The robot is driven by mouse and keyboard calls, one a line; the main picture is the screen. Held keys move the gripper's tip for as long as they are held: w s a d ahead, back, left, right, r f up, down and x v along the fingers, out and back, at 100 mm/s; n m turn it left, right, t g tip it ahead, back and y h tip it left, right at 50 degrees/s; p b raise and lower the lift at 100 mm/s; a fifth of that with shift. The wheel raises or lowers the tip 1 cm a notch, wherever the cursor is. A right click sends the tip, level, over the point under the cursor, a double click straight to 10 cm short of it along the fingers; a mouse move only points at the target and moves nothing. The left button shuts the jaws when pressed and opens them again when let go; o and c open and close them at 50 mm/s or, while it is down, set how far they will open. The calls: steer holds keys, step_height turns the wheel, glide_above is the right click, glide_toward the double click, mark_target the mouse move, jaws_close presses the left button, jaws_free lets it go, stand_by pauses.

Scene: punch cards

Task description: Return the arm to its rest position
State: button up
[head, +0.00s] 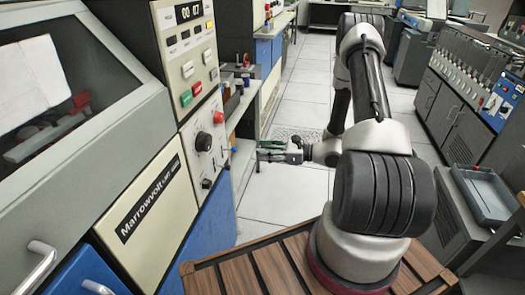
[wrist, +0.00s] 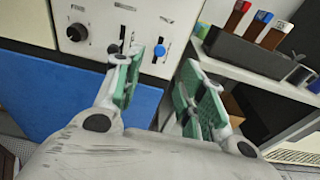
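My arm extends forward over the aisle from its base at the lower right of the head view. My gripper (head: 268,150) points left toward the side of the cream and blue machine (head: 150,205). In the wrist view my gripper (wrist: 160,85) shows two green-padded fingers spread apart with nothing between them. The machine's panel with a black knob (wrist: 77,32) and a blue knob (wrist: 161,50) lies beyond the fingers. I cannot tell the exact gap between fingertips and panel.
A shelf (wrist: 270,85) beside the machine bears a dark box (wrist: 255,62) with several colored-top items. A grey tray (head: 485,195) and grey cabinets (head: 462,120) stand at the right. The tiled floor (head: 300,90) between is clear.

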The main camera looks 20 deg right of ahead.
steer(key=s+a+f+n+g, duration=0.15)
steer(key=s+n+g, duration=0.35)
steer(key=s, duration=0.6)
steer(key=s+d+r+n+g+h, duration=0.2)
steer(key=s+r+n+g, duration=0.5)
steer(key=s+r, duration=0.1)
steer(key=s+d+r+n+h, duration=0.3)
steer(key=d+r+n+h, duration=0.15)
steer(key=r, duration=0.25)
steer(key=s+d+r+n+h, duration=0.3)
steer(key=r+n+h, duration=0.2)
steer(key=r, duration=0.2)
step_height(320, 180, up, 12)
steer(key=s+a+n+t+h, duration=0.2)
steer(key=n+t, duration=0.1)
steer(key=t, duration=0.3)
steer(key=shift+a+n+t, duration=0.2)
steer(key=shift+n+t, duration=0.1)
steer(key=shift+n, duration=0.05)
steer(key=shift+s, duration=0.1)
